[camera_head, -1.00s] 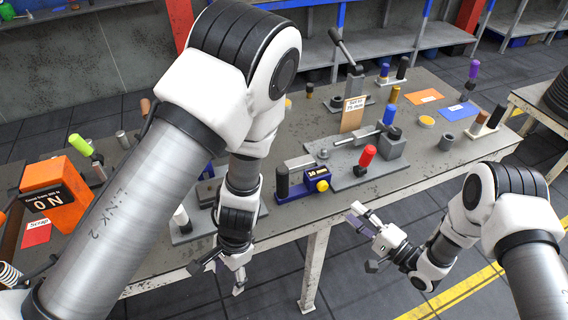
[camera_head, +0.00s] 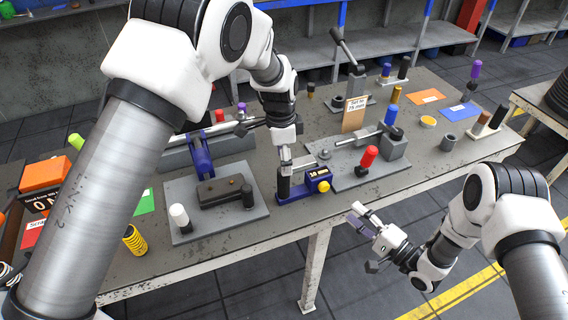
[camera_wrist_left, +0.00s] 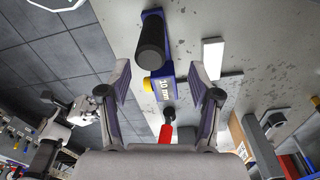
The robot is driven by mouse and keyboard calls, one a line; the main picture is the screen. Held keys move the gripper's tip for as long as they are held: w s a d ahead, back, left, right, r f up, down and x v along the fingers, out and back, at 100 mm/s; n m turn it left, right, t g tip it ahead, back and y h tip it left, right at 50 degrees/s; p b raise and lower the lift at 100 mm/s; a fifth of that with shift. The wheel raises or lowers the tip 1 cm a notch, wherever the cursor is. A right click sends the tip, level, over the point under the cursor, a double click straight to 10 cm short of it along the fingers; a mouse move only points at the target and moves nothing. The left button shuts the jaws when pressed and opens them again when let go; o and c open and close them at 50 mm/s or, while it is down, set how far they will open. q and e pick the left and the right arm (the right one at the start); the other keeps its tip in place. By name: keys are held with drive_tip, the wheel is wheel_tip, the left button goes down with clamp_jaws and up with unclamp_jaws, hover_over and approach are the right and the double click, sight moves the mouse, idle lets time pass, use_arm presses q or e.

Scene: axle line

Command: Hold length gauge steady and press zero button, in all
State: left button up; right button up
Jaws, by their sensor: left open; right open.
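The length gauge is a blue body (camera_head: 318,175) with a "10 mm" display, near the table's front edge. Its black upright handle (camera_head: 283,188) is on the left and a yellow button (camera_head: 323,187) faces the front. In the left wrist view the handle (camera_wrist_left: 151,40), the display (camera_wrist_left: 165,85) and the button (camera_wrist_left: 147,84) show. My left gripper (camera_head: 285,165) is open, close over the handle; its fingers (camera_wrist_left: 163,80) are spread, with nothing between them gripped. My right gripper (camera_head: 362,220) is open and empty, in front of the table's edge, right of the gauge.
A grey fixture with a red-knobbed handle (camera_head: 369,157) stands right of the gauge. A grey plate (camera_head: 215,235) with a white-capped post (camera_head: 180,217) lies to the left. A "Set to" sign (camera_head: 353,115) stands behind. The air before the front edge is free around my right gripper.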

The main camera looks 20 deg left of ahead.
sight(284, 185)
use_arm(q)
drive_tip(key=shift+s+d+f+y, duration=0.2)
drive_tip(key=shift+s+f, duration=0.15)
drive_tip(key=shift+f, duration=0.15)
drive_tip(key=shift+s+d+f+y, duration=0.15)
drive_tip(key=shift+s+f, duration=0.15)
drive_tip(key=shift+f, duration=0.15)
drive_tip(key=f, duration=0.6)
drive_tip(key=shift+w+a+f, duration=0.15)
drive_tip(key=shift+a+f, duration=0.1)
drive_tip(key=shift+f, duration=0.15)
drive_tip(key=shift+d+f, duration=0.1)
drive_tip(key=shift+f, duration=0.1)
clamp_jaws()
use_arm(e)
clamp_jaws()
